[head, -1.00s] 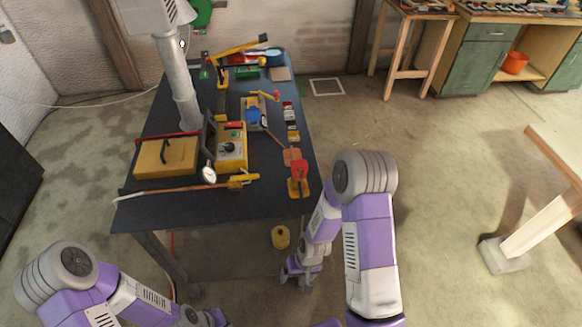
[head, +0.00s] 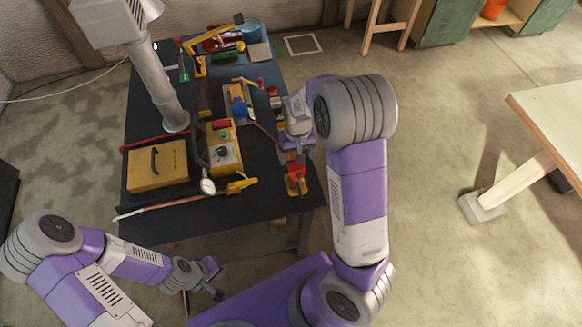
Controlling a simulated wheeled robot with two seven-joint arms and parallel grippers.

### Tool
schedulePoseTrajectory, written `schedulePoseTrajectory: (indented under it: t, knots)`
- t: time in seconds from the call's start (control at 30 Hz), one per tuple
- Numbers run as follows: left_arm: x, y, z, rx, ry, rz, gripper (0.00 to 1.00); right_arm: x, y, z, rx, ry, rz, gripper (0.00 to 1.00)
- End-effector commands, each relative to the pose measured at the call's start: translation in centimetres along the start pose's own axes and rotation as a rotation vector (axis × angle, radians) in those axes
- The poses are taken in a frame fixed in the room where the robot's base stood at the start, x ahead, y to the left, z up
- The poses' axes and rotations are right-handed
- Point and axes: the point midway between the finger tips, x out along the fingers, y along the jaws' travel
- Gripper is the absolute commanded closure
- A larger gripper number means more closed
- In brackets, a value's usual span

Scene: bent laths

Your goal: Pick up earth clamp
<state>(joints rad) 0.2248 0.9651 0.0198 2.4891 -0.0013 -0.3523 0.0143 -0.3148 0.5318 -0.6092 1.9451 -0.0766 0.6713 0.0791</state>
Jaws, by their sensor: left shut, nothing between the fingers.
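I cannot tell for certain which piece is the earth clamp. A small red and yellow piece (head: 296,180) sits at the table's front right corner, and a yellow-handled tool (head: 240,185) lies along the front edge beside a long rod. My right gripper (head: 292,157) is over the table's right side, just behind the red and yellow piece. Its fingers are small and partly hidden, so their opening and any contact are unclear. My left gripper (head: 216,281) is shut and empty, low in front of the table and away from everything on it.
The dark table (head: 222,217) holds a yellow case (head: 158,172), a yellow box with a dial (head: 224,157), a round gauge (head: 208,186) and a blue device (head: 238,101). A grey post (head: 153,80) stands at the left. A pale wooden bench (head: 555,125) is at the right.

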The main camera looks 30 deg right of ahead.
Motion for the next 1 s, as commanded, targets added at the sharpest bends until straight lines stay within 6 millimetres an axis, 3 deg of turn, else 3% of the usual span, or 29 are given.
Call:
schedulePoseTrajectory:
  t: [0.4, 0.73, 1.0]
  knots:
    - [0.6, -0.2, 0.0, 0.000, -0.001, 0.000, 1.00, 5.6, -0.7, 1.0, 0.001, -0.003, 0.001, 0.14]
    - [0.6, -0.2, 0.0, 0.000, -0.001, 0.000, 1.00, 6.2, -0.8, 1.0, 0.000, 0.001, -0.001, 0.14]
    - [0.6, -0.2, 0.0, 0.000, -0.001, 0.000, 1.00, 6.2, -0.8, 1.0, 0.000, 0.001, -0.001, 0.56]
